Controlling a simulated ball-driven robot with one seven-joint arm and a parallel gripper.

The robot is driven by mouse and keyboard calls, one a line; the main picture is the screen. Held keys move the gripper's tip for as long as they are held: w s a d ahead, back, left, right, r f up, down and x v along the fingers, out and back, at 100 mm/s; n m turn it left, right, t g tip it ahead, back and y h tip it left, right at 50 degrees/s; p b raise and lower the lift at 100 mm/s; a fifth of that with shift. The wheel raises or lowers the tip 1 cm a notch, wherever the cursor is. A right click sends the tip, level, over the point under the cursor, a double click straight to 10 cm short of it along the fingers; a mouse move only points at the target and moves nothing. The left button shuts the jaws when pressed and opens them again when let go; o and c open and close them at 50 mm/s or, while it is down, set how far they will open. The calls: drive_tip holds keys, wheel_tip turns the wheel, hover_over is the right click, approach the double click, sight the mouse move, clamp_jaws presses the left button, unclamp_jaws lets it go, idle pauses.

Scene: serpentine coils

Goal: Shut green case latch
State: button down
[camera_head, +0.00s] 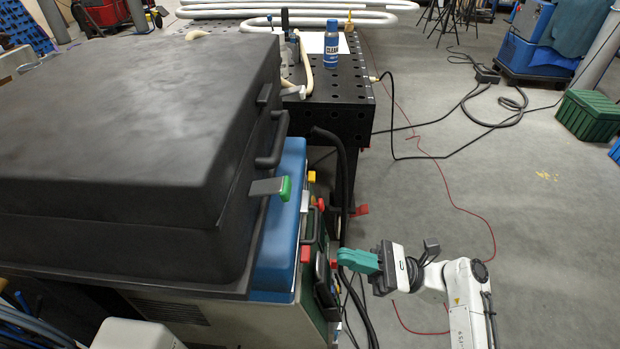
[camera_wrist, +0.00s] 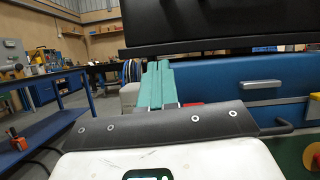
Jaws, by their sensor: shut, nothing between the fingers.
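The green-tipped latch (camera_head: 285,188) is a grey lever on the side of the large black case (camera_head: 130,120). It sticks out to the right from the case wall in the head view, below a black handle. My gripper (camera_head: 342,258) has teal fingers closed together, with nothing held. It is lower and to the right of the latch, apart from it, pointing left at the side of the stack. In the wrist view the teal fingers (camera_wrist: 158,68) reach forward below the black case's edge (camera_wrist: 220,25). I cannot make out the green latch in that view.
A blue case (camera_head: 283,225) lies under the black one, with red and yellow tabs along the side. A dark perforated table (camera_head: 345,112) holds a blue spray can (camera_head: 331,45) and hoses. Cables cross the floor; open floor lies to the right.

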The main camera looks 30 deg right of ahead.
drive_tip(key=shift+m+t+y, duration=0.3)
drive_tip(key=shift+m+t, duration=0.2)
drive_tip(key=r, duration=0.1)
drive_tip(key=d+r, duration=0.1)
drive_tip(key=d+r+p, duration=0.1)
drive_tip(key=shift+r, duration=0.4)
drive_tip(key=shift+w+a, duration=0.1)
drive_tip(key=p, duration=0.2)
approach(271, 190)
wheel_tip(271, 190, down, 3)
drive_tip(key=w+a, duration=0.2)
drive_tip(key=shift+w+a+r+p, duration=0.15)
drive_tip(key=shift+r+p, duration=0.1)
drive_tip(key=shift+r, duration=0.4)
drive_tip(key=shift+w+d+r+p, duration=0.15)
drive_tip(key=shift+r+p, duration=0.15)
drive_tip(key=shift+r, duration=0.4)
drive_tip(key=shift+w+a+r+p, duration=0.15)
drive_tip(key=shift+a+r+p, duration=0.1)
drive_tip(key=shift+r, duration=0.4)
drive_tip(key=shift+w+d+r+p, duration=0.1)
drive_tip(key=shift+r+p, duration=0.05)
drive_tip(key=shift+p, duration=0.15)
